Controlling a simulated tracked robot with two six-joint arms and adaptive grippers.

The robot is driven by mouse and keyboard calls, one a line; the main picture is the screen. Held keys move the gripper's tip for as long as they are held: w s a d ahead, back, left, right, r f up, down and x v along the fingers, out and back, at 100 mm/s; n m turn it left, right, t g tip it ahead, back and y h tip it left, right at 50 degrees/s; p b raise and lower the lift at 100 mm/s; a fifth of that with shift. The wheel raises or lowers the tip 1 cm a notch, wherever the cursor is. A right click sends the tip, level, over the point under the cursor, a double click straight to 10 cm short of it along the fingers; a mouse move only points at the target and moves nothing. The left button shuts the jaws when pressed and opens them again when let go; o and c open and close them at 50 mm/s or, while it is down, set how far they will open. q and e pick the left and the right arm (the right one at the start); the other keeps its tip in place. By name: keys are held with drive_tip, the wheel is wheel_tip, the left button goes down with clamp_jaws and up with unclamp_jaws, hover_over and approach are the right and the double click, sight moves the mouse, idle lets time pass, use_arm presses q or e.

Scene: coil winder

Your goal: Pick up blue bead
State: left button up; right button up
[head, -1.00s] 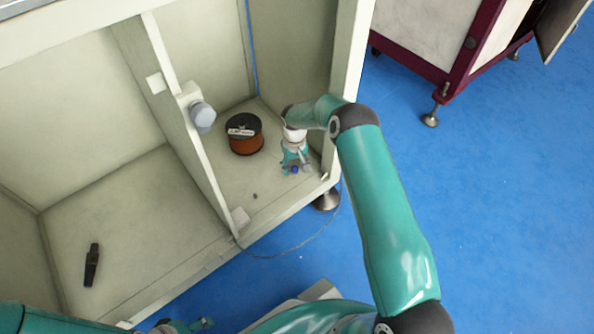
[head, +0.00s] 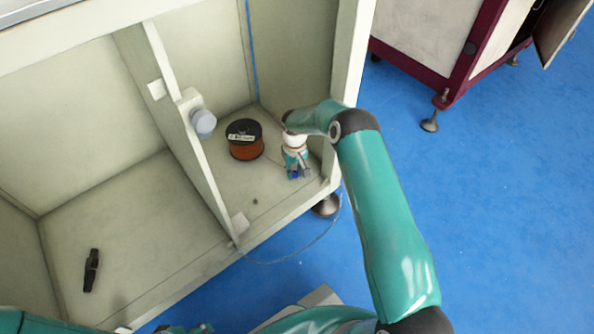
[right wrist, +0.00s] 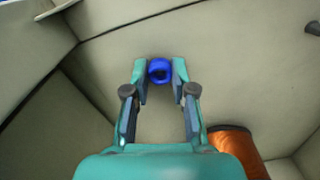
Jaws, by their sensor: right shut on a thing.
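The blue bead (right wrist: 160,70) is a small blue ring between the two fingertips of my right gripper (right wrist: 160,77) in the right wrist view. The fingers are shut on it, one on each side. In the head view the right gripper (head: 297,170) is inside the cabinet's right compartment, low over its floor, and the bead (head: 294,175) is a small blue spot at its tips. I cannot tell whether the bead still touches the floor. Of my left arm, only a part shows at the bottom left edge of the head view; whether its jaws are open is unclear.
A spool of copper wire (head: 245,141) stands left of the right gripper. A divider (head: 190,130) with a grey knob (head: 203,122) splits the cabinet. A black clip-like object (head: 91,270) lies in the left compartment. A small dark piece (head: 255,201) lies near the front edge.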

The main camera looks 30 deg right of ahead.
wheel_tip(320, 180, up, 20)
drive_tip(key=p, duration=0.6)
drive_tip(key=shift+f, duration=0.2)
